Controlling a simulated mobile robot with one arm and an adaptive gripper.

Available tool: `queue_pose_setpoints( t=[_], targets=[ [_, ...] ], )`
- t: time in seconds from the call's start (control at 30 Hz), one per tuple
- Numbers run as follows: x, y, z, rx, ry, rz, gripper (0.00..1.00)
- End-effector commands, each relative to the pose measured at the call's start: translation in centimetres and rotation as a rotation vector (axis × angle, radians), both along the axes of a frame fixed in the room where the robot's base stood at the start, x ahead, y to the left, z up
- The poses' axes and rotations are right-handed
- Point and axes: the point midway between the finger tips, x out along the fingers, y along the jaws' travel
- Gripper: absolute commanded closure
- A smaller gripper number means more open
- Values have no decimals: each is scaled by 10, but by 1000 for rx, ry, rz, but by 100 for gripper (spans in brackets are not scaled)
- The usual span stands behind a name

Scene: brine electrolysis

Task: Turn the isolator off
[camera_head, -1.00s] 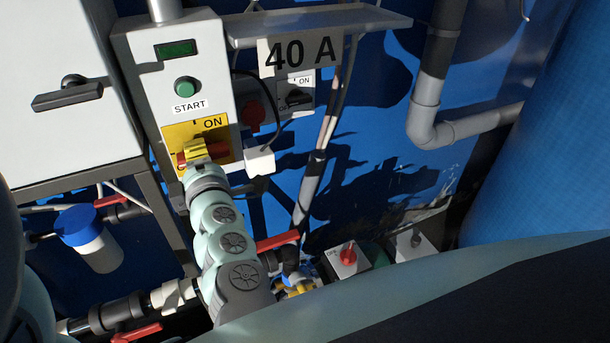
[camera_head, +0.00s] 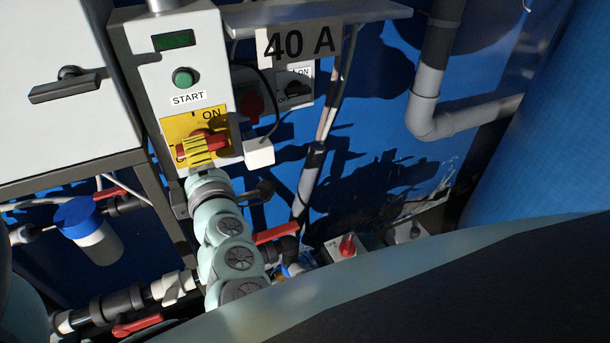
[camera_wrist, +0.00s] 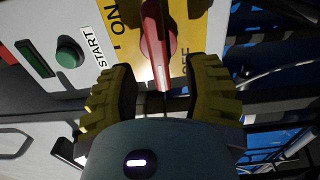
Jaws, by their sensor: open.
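The isolator is a red rotary handle (camera_wrist: 158,50) on a yellow plate (camera_head: 168,130) marked ON, on the front of a grey control box (camera_head: 205,70). In the wrist view the handle lies lengthwise, with ON to its left and partly hidden lettering to its right. In the head view it lies roughly crosswise, tilted up to the right. My gripper (camera_head: 194,149) has yellow ribbed fingers, which cover part of the handle there. In the wrist view my gripper (camera_wrist: 160,80) is open, with a finger on each side of the handle's near end and gaps visible.
A green START button (camera_head: 183,77) and small display (camera_head: 172,41) are above the plate. A white block (camera_head: 259,152) sits close right of it. A smaller black switch (camera_head: 293,90) is under the 40 A sign (camera_head: 299,42). Pipes with red-handled valves (camera_head: 276,233) lie below.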

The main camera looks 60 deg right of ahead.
Motion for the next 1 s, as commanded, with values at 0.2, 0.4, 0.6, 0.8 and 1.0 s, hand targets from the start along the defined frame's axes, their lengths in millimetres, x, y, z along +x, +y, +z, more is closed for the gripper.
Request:
queue_pose_setpoints(
  t=[0.2, 0.4, 0.6, 0.8, 1.0],
  targets=[
    [-23, 12, -1, 2, 1, -9, 52],
    [-40, 22, 0, 1, 0, -9, 52],
    [-54, 32, 0, 4, -1, -8, 52],
    [-66, 39, 0, 1, -1, -7, 52],
    [-72, 43, 0, 2, -1, -5, 52]
  ],
)
